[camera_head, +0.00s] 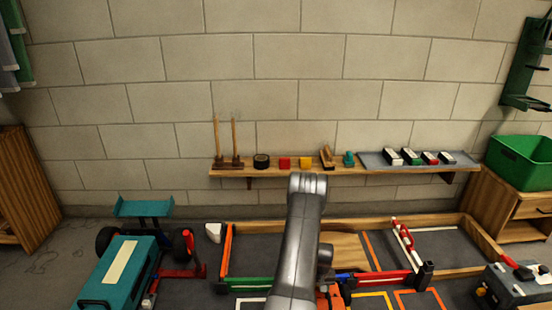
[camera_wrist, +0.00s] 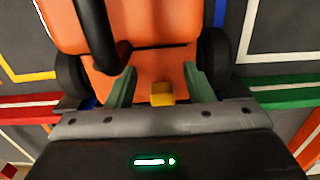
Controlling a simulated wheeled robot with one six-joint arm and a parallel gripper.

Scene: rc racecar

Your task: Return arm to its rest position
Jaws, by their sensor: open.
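My arm (camera_head: 303,235) rises in the middle of the head view, and its gripper end is hidden there. In the wrist view my gripper (camera_wrist: 160,82) shows two greenish fingers spread apart. An orange car (camera_wrist: 150,25) with dark wheels lies beyond the fingers. A small yellow piece (camera_wrist: 162,92) shows between the fingers; I cannot tell whether it touches them. A bit of the orange car (camera_head: 330,297) shows beside my arm in the head view.
A wood-framed track area (camera_head: 470,271) with coloured bars lies around my arm. A teal car (camera_head: 118,270) stands at the left, a grey box (camera_head: 510,288) at the right. A wall shelf (camera_head: 300,172) holds tools and blocks. A green bin (camera_head: 520,163) sits on a wooden cabinet.

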